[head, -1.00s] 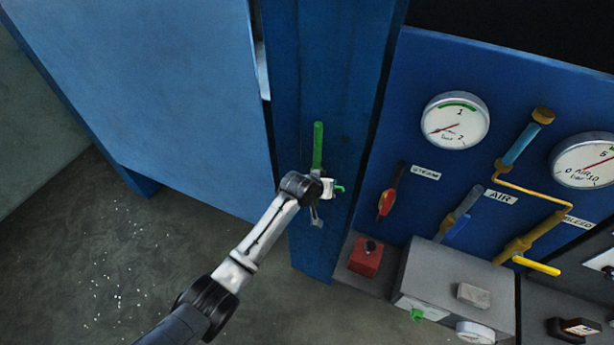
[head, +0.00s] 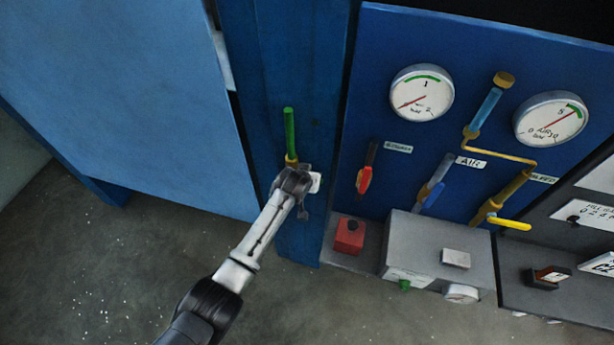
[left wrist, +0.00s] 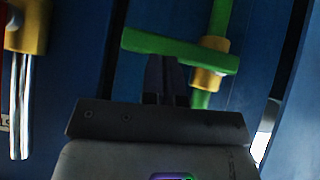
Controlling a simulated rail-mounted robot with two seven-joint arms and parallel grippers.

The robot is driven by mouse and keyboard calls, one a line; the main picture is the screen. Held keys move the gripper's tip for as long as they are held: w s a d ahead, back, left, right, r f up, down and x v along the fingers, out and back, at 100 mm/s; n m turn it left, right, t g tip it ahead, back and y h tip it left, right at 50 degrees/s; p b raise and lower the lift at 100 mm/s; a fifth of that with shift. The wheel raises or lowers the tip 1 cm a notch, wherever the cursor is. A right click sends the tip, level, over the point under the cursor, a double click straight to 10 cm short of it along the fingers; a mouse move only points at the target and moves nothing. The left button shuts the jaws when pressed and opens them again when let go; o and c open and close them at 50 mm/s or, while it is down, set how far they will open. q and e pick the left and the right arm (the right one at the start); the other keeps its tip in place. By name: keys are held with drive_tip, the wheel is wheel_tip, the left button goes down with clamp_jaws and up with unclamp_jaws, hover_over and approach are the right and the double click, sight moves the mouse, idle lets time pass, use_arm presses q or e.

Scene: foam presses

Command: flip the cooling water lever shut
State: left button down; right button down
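The cooling water line is a green vertical pipe (head: 290,130) on the blue column, with a brass valve body (head: 291,160) at its lower end. In the left wrist view a green lever (left wrist: 160,44) lies crosswise to the pipe (left wrist: 221,18), beside the brass body (left wrist: 212,62). My left gripper (head: 305,190) is just below the valve and hides the lever in the head view. In the wrist view its dark fingers (left wrist: 165,72) are together, tips at the lever's edge with nothing between them. I cannot tell whether they touch it. My right gripper is out of view.
To the right, the blue panel holds a red steam handle (head: 364,180), a blue air handle (head: 433,194), a yellow bleed handle (head: 510,223) and two gauges. A red box (head: 349,235) and grey box (head: 437,247) sit below. Floor at lower left is clear.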

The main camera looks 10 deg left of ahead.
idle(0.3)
use_arm(q)
drive_tip(key=w+r+p+v, duration=0.1)
drive_tip(key=v, duration=0.5)
drive_tip(key=d+r+p+v, duration=0.1)
drive_tip(key=p+v, duration=0.1)
drive_tip(key=v, duration=0.4)
drive_tip(key=shift+r, duration=0.25)
drive_tip(key=shift+w+a, duration=0.1)
drive_tip(key=shift+w, duration=0.1)
idle(0.4)
